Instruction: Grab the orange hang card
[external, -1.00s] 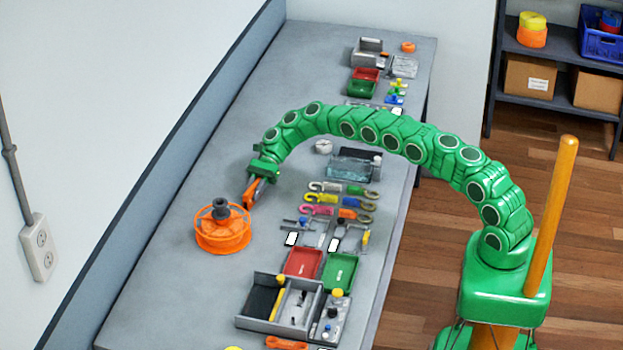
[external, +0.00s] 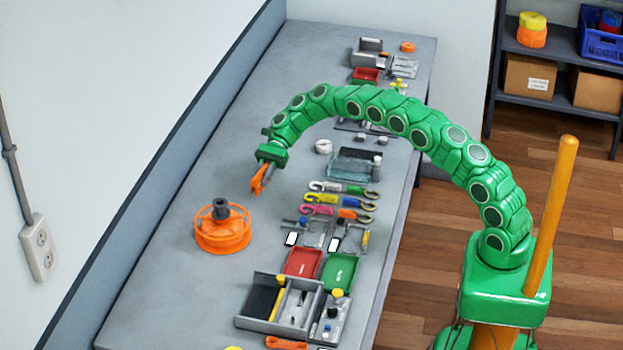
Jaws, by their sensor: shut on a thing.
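My gripper (external: 263,176) hangs at the end of my green arm, a little above the grey bench. It is shut on a small flat orange piece, which I take for the orange hang card (external: 258,181). The piece is tilted and partly covered by the finger, so its full shape cannot be made out. It appears clear of the bench top, above and to the right of the orange reel in the picture.
The orange reel (external: 222,231) with a dark hub stands on the bench. Several coloured hooks and straps (external: 340,195) lie right of my gripper. A red tray (external: 303,262) and a green tray (external: 338,271) lie nearer. The bench's left strip is clear.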

